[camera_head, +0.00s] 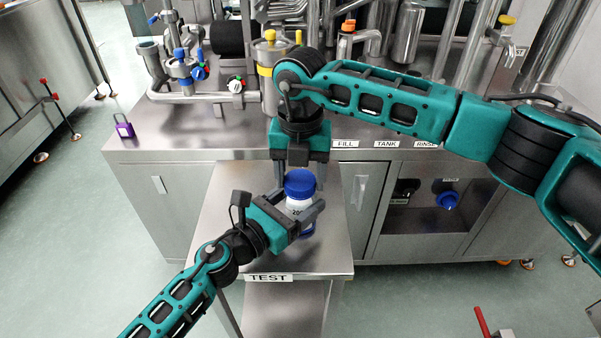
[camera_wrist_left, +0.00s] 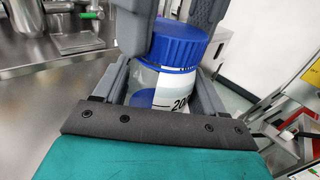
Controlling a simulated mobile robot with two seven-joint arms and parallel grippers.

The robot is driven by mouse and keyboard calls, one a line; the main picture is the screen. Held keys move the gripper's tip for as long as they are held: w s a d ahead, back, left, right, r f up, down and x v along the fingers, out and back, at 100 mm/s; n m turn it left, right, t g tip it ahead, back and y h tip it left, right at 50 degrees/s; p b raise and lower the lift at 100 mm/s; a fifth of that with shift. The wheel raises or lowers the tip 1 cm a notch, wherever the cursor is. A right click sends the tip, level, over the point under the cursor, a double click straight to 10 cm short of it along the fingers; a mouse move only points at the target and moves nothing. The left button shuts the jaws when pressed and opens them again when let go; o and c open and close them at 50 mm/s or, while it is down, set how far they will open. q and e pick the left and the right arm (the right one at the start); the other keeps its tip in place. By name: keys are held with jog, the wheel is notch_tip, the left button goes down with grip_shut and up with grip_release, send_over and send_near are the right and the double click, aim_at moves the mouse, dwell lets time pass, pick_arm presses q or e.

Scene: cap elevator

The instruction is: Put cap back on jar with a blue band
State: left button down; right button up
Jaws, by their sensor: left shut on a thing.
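A clear jar (camera_head: 296,204) with a white label stands between the fingers of my left gripper (camera_head: 303,213), which is shut on it. Blue shows at the jar's base. A blue ribbed cap (camera_head: 299,183) sits on the jar's mouth; whether it is fully screwed down cannot be seen. The left wrist view shows the cap (camera_wrist_left: 178,43) and the jar's label (camera_wrist_left: 180,88) close up. My right gripper (camera_head: 300,172) points down from above, with its fingers on either side of the cap. Whether they touch the cap is unclear.
The jar is over a steel side table marked TEST (camera_head: 235,215). Behind it is a steel counter (camera_head: 190,140) with pipes, valves and a yellow-banded canister (camera_head: 268,62). A purple padlock (camera_head: 124,127) is at the counter's left corner. The side table's left part is clear.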

jog(key=o, duration=0.4)
jog(key=shift+r, duration=2.25)
jog(key=shift+c, duration=0.2)
jog(key=n, duration=0.2)
jog(key=r+n, duration=0.1)
jog(key=n, duration=0.1)
jog(key=shift+n, duration=0.4)
jog(key=n, duration=0.2)
jog(key=r+n, duration=0.1)
jog(key=n, duration=0.6)
jog(key=shift+r, duration=0.3)
jog(key=n, duration=0.2)
jog(key=r+n, duration=0.1)
jog(key=n, duration=0.2)
